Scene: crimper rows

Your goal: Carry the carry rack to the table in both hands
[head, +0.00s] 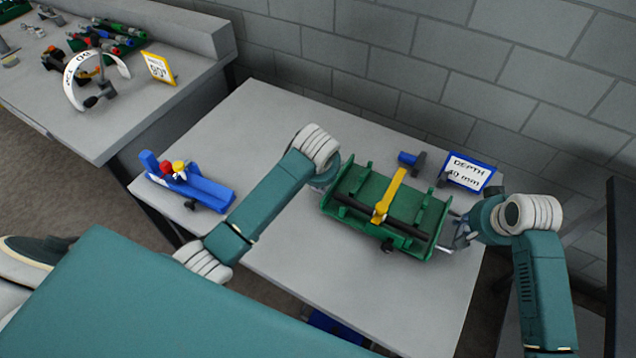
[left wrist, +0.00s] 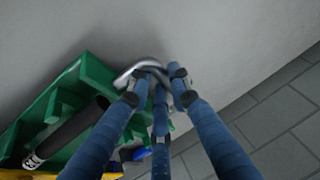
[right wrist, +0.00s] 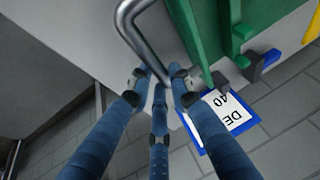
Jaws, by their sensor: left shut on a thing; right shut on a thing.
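The green carry rack (head: 345,218) is over the grey table (head: 285,255) in the head view, holding a black tube (head: 407,216) with a yellow piece (head: 392,190) across it. I cannot tell whether its underside touches the table. My left gripper (left wrist: 160,82) is shut on the metal handle (left wrist: 145,65) at the rack's left end; in the head view its fingers are mostly hidden. My right gripper (head: 461,234) is shut on the metal handle (right wrist: 140,38) at the right end, seen in the right wrist view.
A blue-framed depth sign (head: 468,172) and a blue-and-black piece (head: 412,161) stand behind the rack. A blue fixture (head: 190,187) is at the table's left. A side bench (head: 100,135) with a yellow sign (head: 159,68) is farther left. A block wall (head: 420,60) runs behind. The table front is clear.

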